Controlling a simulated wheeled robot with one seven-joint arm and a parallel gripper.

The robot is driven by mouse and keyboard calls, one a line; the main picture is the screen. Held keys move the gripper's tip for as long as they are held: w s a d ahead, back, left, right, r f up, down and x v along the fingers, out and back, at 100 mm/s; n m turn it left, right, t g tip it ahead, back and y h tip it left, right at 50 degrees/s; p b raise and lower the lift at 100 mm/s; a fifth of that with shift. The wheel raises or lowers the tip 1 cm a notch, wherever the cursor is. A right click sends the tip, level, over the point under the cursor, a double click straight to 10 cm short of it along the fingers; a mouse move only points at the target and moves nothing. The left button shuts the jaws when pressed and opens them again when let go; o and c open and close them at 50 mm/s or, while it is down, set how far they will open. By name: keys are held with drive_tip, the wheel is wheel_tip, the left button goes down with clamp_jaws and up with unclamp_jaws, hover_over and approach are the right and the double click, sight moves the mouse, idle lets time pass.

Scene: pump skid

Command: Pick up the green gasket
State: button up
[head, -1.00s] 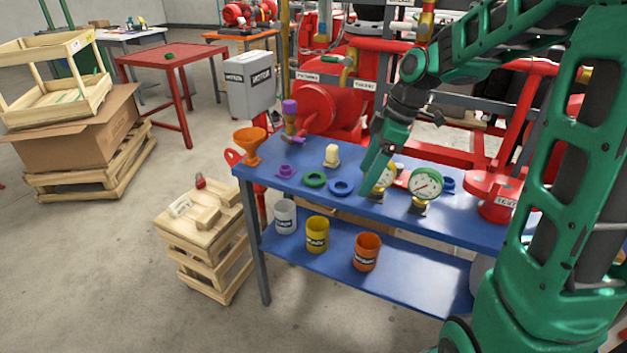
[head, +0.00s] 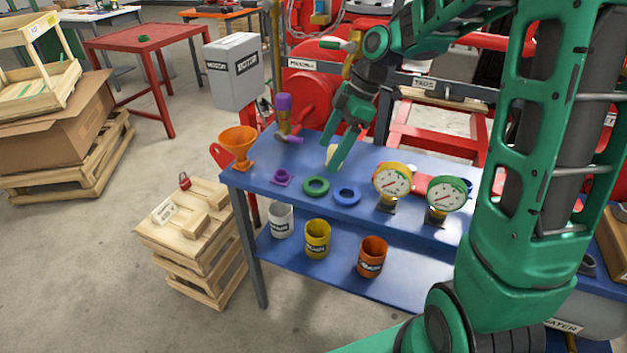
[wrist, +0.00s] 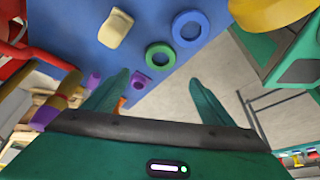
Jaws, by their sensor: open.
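The green gasket (head: 316,186) is a flat ring lying on the blue bench top, between a purple part (head: 281,177) on its left and a blue ring (head: 347,196) on its right. In the wrist view the green gasket (wrist: 160,55) shows ahead of the fingers, near the bench edge. My gripper (head: 335,165) is above the bench, behind and a little right of the green gasket, and apart from it. In the wrist view my gripper (wrist: 160,98) has its fingers spread wide with nothing held between them.
Two gauges (head: 392,181) stand right of the rings. A cream block (wrist: 115,28) stands on the bench close to my gripper. A hammer (head: 285,120) and an orange funnel (head: 238,145) are at the left end. Cups (head: 317,238) stand on the lower shelf.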

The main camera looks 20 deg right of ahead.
hover_over(318, 183)
drive_tip(key=d, duration=0.2)
drive_tip(key=f, duration=0.4)
drive_tip(key=shift+s+f, duration=0.15)
drive_tip(key=shift+s, duration=0.1)
drive_tip(key=shift+d+x, duration=0.2)
drive_tip(key=shift+x, duration=1.05)
drive_tip(key=shift+d+x, duration=0.2)
drive_tip(key=shift+x, duration=1.1)
drive_tip(key=shift+f, duration=0.15)
drive_tip(key=c, duration=1.1)
